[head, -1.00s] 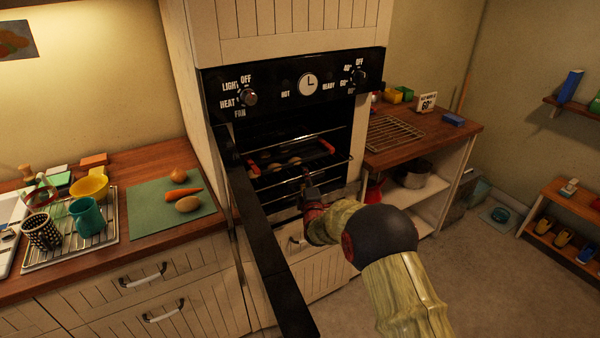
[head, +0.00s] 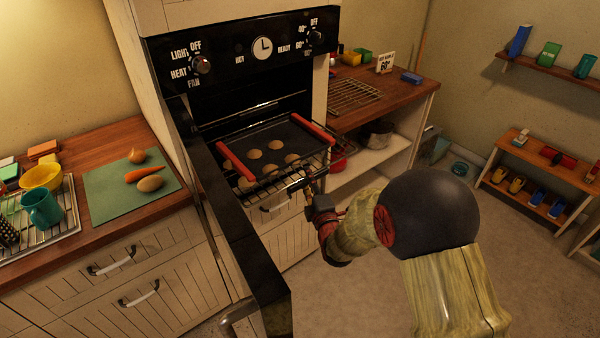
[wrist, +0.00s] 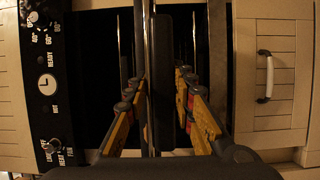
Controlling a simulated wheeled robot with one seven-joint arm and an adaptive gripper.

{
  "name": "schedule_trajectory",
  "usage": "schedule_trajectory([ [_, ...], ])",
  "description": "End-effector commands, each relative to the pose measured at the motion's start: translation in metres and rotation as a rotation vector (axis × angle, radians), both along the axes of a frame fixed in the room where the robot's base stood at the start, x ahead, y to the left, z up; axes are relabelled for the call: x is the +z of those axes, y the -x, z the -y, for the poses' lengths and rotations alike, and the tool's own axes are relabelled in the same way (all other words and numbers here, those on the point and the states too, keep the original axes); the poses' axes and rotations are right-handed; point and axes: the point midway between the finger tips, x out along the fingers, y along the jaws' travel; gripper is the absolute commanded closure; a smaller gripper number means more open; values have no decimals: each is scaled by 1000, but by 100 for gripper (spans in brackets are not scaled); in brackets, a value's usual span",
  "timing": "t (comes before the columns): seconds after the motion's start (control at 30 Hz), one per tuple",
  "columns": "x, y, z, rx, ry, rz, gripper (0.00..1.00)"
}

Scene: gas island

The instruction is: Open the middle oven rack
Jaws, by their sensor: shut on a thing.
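The oven (head: 262,95) stands with its black door (head: 235,215) swung open to the left. The middle rack (head: 262,184) is pulled part of the way out of the oven toward me. A dark baking tray (head: 290,133) with red handles and several round cookies (head: 255,154) rests on it. My gripper (head: 309,188) is at the rack's front bar and shut on it. In the wrist view the gripper fingers (wrist: 158,100) stand on both sides of the bar (wrist: 149,60). The exact contact is hard to see.
The open door stands close on the left of my arm. A counter with a green board (head: 125,195), carrot and potato is left. A wooden side table (head: 400,100) with a wire rack (head: 350,98) is right. Floor (head: 335,280) in front is clear.

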Motion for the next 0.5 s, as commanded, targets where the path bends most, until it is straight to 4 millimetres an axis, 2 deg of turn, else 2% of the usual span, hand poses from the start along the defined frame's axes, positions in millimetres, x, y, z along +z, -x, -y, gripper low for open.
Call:
schedule_trajectory([
  [0.03, -13, 7, 3, -1, 6, -25, 100],
  [0.5, -15, 13, 6, 0, 6, -28, 100],
])
